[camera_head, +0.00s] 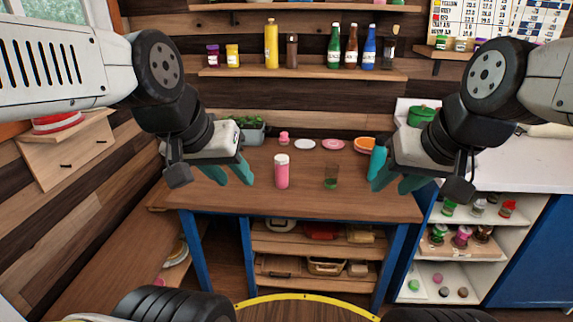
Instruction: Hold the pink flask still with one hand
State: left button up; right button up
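The pink flask (281,174) stands upright on the wooden table, with a paler cap on top. My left gripper (235,173) is to the left of the flask, with its teal fingers apart and nothing between them. It does not appear to touch the flask. My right gripper (389,177) is further right, beyond a dark green glass (331,177). Its teal fingers are apart and it looks empty.
The table (350,205) has bare room in front of the flask. Behind are a small pink bottle (284,138), several plates and an orange bowl (364,145). A planter (251,132) stands back left. A white counter (500,172) is at right.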

aim_at(282, 171)
jog(key=i+j+z, duration=0.2)
jog(key=j, duration=0.35)
jog(key=j+z, duration=0.2)
jog(key=j, duration=0.35)
jog(key=i+j+z, duration=0.2)
jog(key=j, duration=0.4)
jog(key=i+j, duration=0.15)
